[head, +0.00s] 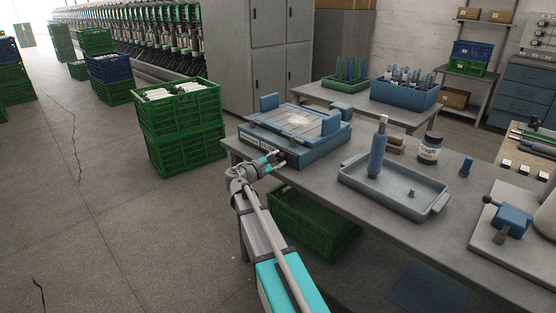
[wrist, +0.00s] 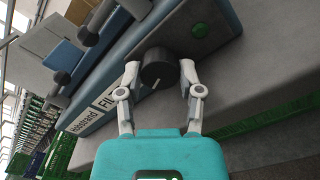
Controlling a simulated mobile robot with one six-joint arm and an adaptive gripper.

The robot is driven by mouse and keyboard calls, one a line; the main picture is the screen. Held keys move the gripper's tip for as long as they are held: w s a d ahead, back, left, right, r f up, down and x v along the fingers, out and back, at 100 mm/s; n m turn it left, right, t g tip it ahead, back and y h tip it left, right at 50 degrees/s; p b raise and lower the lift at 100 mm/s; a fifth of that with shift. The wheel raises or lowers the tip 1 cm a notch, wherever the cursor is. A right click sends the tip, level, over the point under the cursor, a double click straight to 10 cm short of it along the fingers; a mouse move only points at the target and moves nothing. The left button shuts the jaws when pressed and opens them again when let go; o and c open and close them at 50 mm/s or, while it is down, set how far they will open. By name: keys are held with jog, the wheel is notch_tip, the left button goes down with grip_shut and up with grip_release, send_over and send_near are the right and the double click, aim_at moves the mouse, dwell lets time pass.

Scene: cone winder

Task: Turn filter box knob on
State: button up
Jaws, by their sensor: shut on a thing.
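The filter box (head: 312,150) is a blue-grey box with a flat top, standing at the near left corner of the workbench. In the wrist view its dark front panel (wrist: 185,38) carries a round black knob (wrist: 159,66) with a short white mark pointing towards the lower left. My gripper (head: 276,156) is at the front of the box. In the wrist view my gripper (wrist: 160,74) has one finger on each side of the knob and is shut on it. In the head view my gripper hides the knob.
A green button or lamp (wrist: 199,28) sits beside the knob on the panel. On the workbench (head: 300,178) a grey tray (head: 352,184) holds a blue upright cylinder (head: 377,152). Stacked green crates (head: 185,148) stand on the floor to the left, and a green crate (head: 315,228) lies under the bench.

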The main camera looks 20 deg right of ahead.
grip_shut()
jog(key=shift+m, duration=2.3)
jog(key=o, duration=0.8)
grip_release()
jog(key=shift+v, duration=6)
